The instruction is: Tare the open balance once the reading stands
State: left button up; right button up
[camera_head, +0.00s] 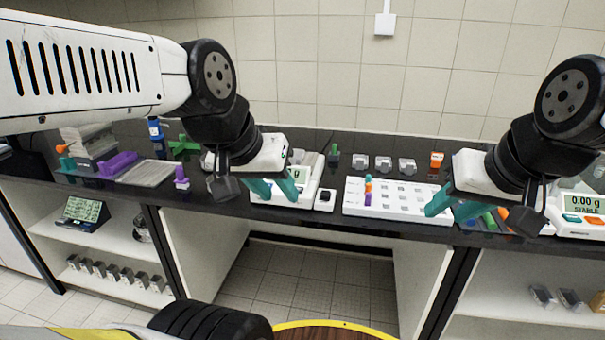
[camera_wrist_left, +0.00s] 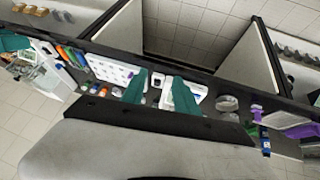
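A white balance (camera_head: 310,186) stands on the black bench behind my left gripper; its display is mostly covered, so I cannot read it. My left gripper (camera_head: 275,189) has teal fingers, apart and empty, in front of this balance. In the left wrist view the balance (camera_wrist_left: 197,89) shows beside and behind the fingers (camera_wrist_left: 158,90). A second white balance (camera_head: 580,228) at the far right reads 0.00 g with a line like STABLE, above blue and orange buttons. My right gripper (camera_head: 453,208) has its teal fingers apart and empty, between the rack and that balance.
A white holed rack (camera_head: 405,207) holds a few coloured pegs. A small white device (camera_head: 325,200) with a dark top sits left of it. Several small blocks (camera_head: 384,163) stand behind. A grey tray (camera_head: 150,173) and purple parts (camera_head: 118,165) lie at left. Shelves are below.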

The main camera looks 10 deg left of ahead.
pick_arm(q)
jog(key=shift+c, duration=0.3)
grip_shut()
dwell(1.5)
